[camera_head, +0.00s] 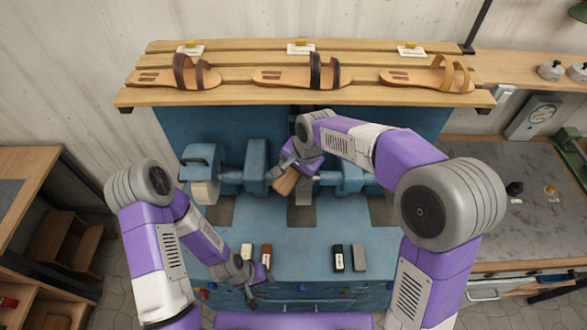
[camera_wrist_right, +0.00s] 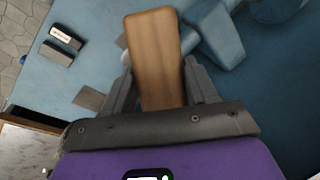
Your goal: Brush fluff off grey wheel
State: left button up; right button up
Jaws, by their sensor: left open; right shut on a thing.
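My right gripper (camera_head: 290,170) is shut on a wooden brush (camera_head: 285,183), at the middle of the blue machine. In the right wrist view the brush (camera_wrist_right: 155,58) shows as a plain tan block between the two fingers; its bristles are not visible. The grey wheel is not clearly visible; my right gripper and the brush cover much of the machine's middle. I cannot tell whether the brush touches a wheel, and no fluff can be made out. My left gripper (camera_head: 254,292) is open and empty, low at the bench's front edge.
A pale wheel (camera_head: 204,192) is at the machine's left end. A cream block (camera_head: 246,252), a brown block (camera_head: 267,254), a black block (camera_head: 338,258) and a grey block (camera_head: 359,258) lie on the blue bench (camera_head: 302,240). A slatted shelf (camera_head: 230,97) with sandals is behind.

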aim_at(291, 175)
jog(key=shift+s+r+p, duration=0.4)
jog(key=shift+r, duration=0.3)
jog(key=shift+s+r+p, duration=0.35)
jog(key=shift+r, duration=0.3)
jog(key=shift+f, duration=0.1)
